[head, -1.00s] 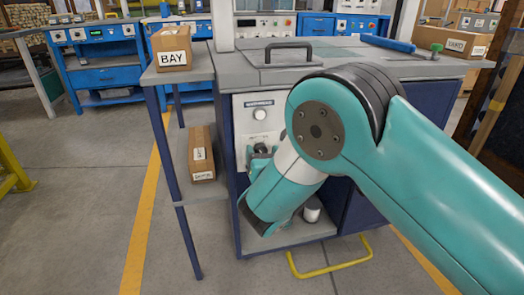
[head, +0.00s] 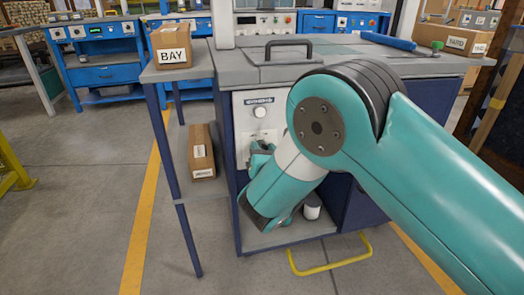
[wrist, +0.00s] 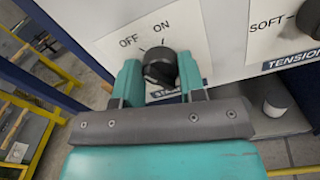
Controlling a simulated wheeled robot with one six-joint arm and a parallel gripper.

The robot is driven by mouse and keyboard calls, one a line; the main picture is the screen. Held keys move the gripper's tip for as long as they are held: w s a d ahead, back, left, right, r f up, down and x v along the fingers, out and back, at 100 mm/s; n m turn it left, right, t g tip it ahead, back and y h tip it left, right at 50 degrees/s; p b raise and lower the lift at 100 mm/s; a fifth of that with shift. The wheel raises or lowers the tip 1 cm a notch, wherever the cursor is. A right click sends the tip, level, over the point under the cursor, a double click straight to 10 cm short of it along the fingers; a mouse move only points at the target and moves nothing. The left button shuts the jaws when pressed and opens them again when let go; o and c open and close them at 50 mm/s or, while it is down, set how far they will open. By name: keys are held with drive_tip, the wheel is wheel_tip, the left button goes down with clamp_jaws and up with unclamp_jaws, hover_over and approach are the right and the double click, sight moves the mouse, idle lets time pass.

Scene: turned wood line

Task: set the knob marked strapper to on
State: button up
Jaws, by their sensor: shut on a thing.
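The black knob (wrist: 160,66) sits on a white panel between the printed words OFF, on the left, and ON, on the right. The label plate (wrist: 165,92) below it is mostly hidden; only its first letters show. My gripper (wrist: 161,76) has one teal finger on each side of the knob and is shut on it. I cannot tell which word the knob points to. In the head view my gripper (head: 262,149) is at the white front panel (head: 243,112) of the cabinet and hides the knob.
A second black knob (wrist: 310,18), with SOFT and a TENSION plate, is at the right in the wrist view. A white cylinder (head: 312,207) stands on the cabinet's lower shelf. A side table (head: 178,73) with boxes stands left. A yellow bar (head: 330,268) juts out near the floor.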

drive_tip(key=m, duration=0.6)
drive_tip(key=shift+f+b, duration=0.1)
drive_tip(key=shift+b, duration=0.3)
drive_tip(key=m+b, duration=0.1)
drive_tip(key=m, duration=0.3)
drive_tip(key=shift+d+m+b, duration=0.1)
drive_tip(key=shift+m+b, duration=0.2)
drive_tip(key=shift+m, duration=0.1)
drive_tip(key=o, duration=0.9)
drive_tip(key=b+v, duration=1.1)
drive_tip(key=v, duration=0.6)
drive_tip(key=shift+s+b, duration=0.25)
drive_tip(key=shift+b, duration=0.1)
drive_tip(key=shift+d, duration=0.1)
